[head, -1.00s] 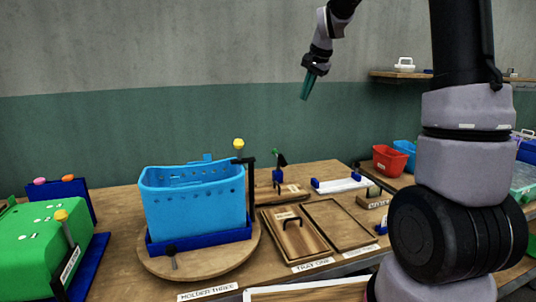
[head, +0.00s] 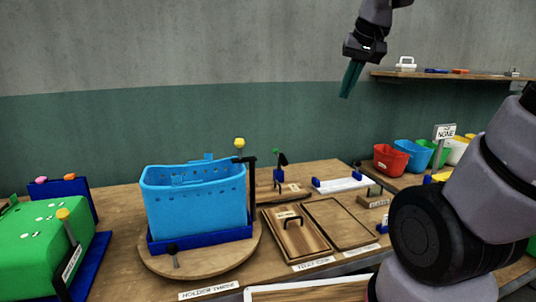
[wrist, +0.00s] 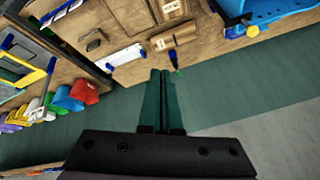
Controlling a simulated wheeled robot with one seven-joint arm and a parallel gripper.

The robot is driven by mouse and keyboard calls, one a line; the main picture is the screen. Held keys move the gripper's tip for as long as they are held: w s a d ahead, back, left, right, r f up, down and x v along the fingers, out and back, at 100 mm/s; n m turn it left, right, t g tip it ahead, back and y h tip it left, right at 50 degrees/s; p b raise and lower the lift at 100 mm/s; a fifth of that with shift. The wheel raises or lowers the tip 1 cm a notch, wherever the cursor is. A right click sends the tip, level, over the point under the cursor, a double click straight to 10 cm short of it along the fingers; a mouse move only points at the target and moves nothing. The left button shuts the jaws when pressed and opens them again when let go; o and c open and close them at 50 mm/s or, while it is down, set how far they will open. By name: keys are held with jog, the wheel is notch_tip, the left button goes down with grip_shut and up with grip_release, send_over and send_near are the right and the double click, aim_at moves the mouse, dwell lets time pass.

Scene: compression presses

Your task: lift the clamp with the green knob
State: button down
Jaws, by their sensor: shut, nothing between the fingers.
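The clamp with the green knob (head: 279,162) is a small dark upright piece with a green tip. It stands at the back of the wooden table, beyond the lidded tray and right of the blue basket. In the wrist view the clamp (wrist: 172,58) appears blue, just past my fingertips in the picture. My gripper (head: 346,93) is high above the back of the table, against the wall, to the right of the clamp and apart from it. Its green fingers (wrist: 160,75) are together with nothing between them.
A light blue basket (head: 195,208) stands in a blue holder on a round wooden board, with a yellow-knobbed post (head: 239,143) beside it. A white bar with blue ends (head: 340,185) lies right of the clamp. Red bin (head: 388,158) and others stand further right, below a wall shelf (head: 440,78).

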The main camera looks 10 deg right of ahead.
jog(key=w+f+n+g+h, duration=0.1)
jog(key=w+f+n+h, duration=0.1)
jog(key=w, duration=0.5)
jog(key=w+f+n+g+h, duration=0.1)
jog(key=w+f+n, duration=0.15)
jog(key=w, duration=0.55)
jog(key=n+t+h, duration=0.3)
jog(key=n+h, duration=0.3)
jog(key=n, duration=0.2)
send_over(279, 160)
jog(key=s, duration=0.4)
notch_tip(279, 160, down, 16)
jog(key=w+a+f+n+t, duration=0.4)
jog(key=w+a+f+n, duration=0.2)
jog(key=a+f, duration=0.55)
jog(key=w+d+f, duration=0.1)
jog(key=w+d, duration=0.3)
jog(key=d, duration=0.3)
jog(key=shift+w+d+f, duration=0.15)
jog(key=shift+w+d, duration=0.05)
jog(key=shift+w, duration=0.15)
